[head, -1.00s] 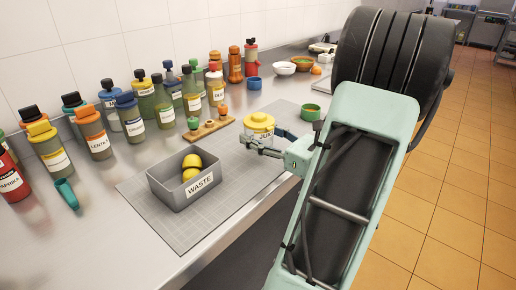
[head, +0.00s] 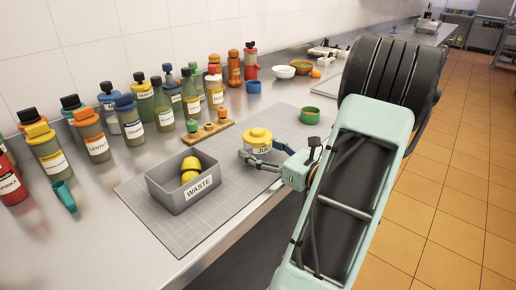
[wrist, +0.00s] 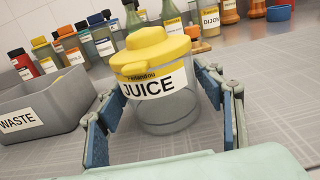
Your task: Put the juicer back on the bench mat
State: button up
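The juicer (head: 258,141) is a clear jar with a yellow lid and a JUICE label. It is upright at the bench mat (head: 214,226), right of the waste bin; its base looks on or just above the mat. My gripper (head: 262,154) has its fingers on either side of the jar. The far side of the jar is hidden.
The grey waste bin (head: 160,189) with yellow pieces stands on the mat at left. A wooden board (head: 207,133) with small items, a green bowl (head: 310,115) and a row of bottles (head: 134,119) lie behind. The front part of the mat is clear.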

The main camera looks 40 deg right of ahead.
jog(key=shift+o, duration=1)
jog(key=shift+s+d, duration=0.1)
jog(key=shift+s, duration=0.2)
jog(key=s, duration=1)
jog(key=shift+s+d+f+p, duration=0.1)
jog(key=shift+d+f+p, duration=0.1)
jog(key=shift+d+p, duration=0.2)
jog(key=shift+n, duration=0.3)
